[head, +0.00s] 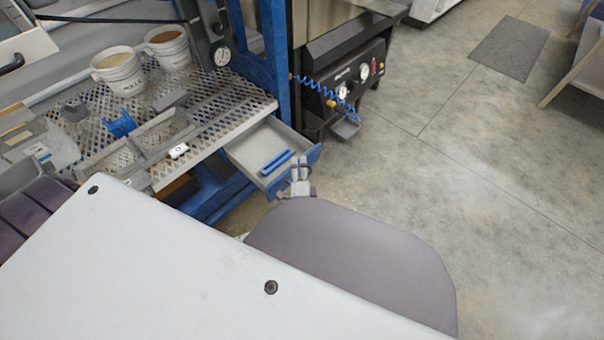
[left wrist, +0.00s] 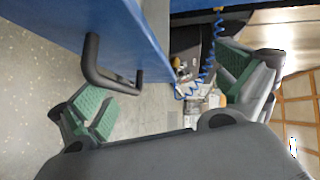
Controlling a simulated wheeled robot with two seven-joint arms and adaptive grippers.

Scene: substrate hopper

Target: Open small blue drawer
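The small blue drawer (head: 252,154) stands pulled out from under the perforated bench in the head view. Its grey tray holds blue bars (head: 277,162). Its blue front also fills the upper left of the left wrist view (left wrist: 62,28). The dark bar handle (left wrist: 92,62) stands out from that front, closer to the left-hand finger in that view. My left gripper (head: 299,178) is just outside the drawer front. In the left wrist view its fingers (left wrist: 165,92) are wide apart, with nothing gripped. My right gripper is not in view.
The perforated bench (head: 232,100) carries two white buckets (head: 118,72) (head: 168,48), trays and small parts. A blue upright post (head: 272,62) and a black machine (head: 345,78) with gauges and a coiled blue hose stand beside the drawer. Open floor (head: 480,170) lies to the right.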

